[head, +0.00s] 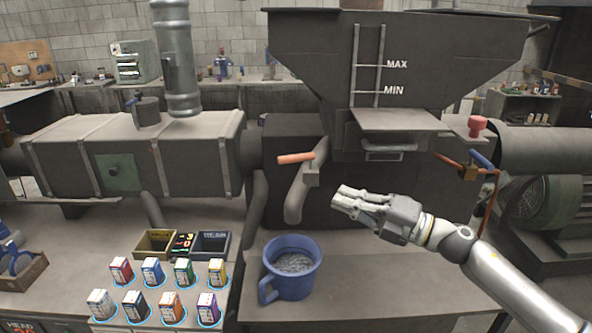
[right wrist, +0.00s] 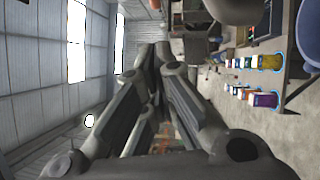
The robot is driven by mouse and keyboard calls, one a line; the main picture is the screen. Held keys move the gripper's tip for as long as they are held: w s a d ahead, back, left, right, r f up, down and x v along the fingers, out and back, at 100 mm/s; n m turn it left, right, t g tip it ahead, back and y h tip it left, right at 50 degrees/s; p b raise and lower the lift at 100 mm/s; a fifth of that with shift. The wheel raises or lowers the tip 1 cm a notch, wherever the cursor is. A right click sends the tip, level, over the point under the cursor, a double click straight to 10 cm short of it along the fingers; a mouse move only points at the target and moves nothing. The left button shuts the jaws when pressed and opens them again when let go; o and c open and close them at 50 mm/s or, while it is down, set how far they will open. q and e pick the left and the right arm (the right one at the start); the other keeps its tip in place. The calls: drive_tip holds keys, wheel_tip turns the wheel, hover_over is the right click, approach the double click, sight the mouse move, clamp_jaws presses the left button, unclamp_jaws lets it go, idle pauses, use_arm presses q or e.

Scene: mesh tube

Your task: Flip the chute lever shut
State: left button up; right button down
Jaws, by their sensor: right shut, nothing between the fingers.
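An orange-handled lever (head: 296,158) sits on the front of the dark machine, by a grey bent chute (head: 297,198). Its handle lies nearly level and points left from a grey block. A blue jug (head: 293,270) with grey contents stands on the bench below the chute. My right gripper (head: 338,199) is shut and empty, just right of the chute and below the lever, apart from both in the picture. In the right wrist view its closed fingers (right wrist: 150,75) fill the middle; I cannot make out the lever there. My left gripper is out of view.
A large hopper (head: 450,65) with MAX and MIN marks rises above. A blue-handled valve (head: 481,158) and red knob (head: 478,125) are at right. Several small coloured boxes (head: 184,272) stand left of the jug. The bench (head: 390,285) right of the jug is clear.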

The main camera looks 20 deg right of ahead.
drive_tip(key=p, duration=0.5)
approach(279, 163)
drive_tip(key=a, duration=0.4)
drive_tip(key=shift+w+d+r+p, duration=0.15)
drive_tip(key=shift+w+p, duration=0.25)
drive_tip(key=shift+w, duration=0.4)
drive_tip(key=shift+w+d+r+p, duration=0.2)
drive_tip(key=shift+w+p, duration=0.15)
drive_tip(key=shift+w, duration=0.45)
drive_tip(key=shift+f, duration=0.1)
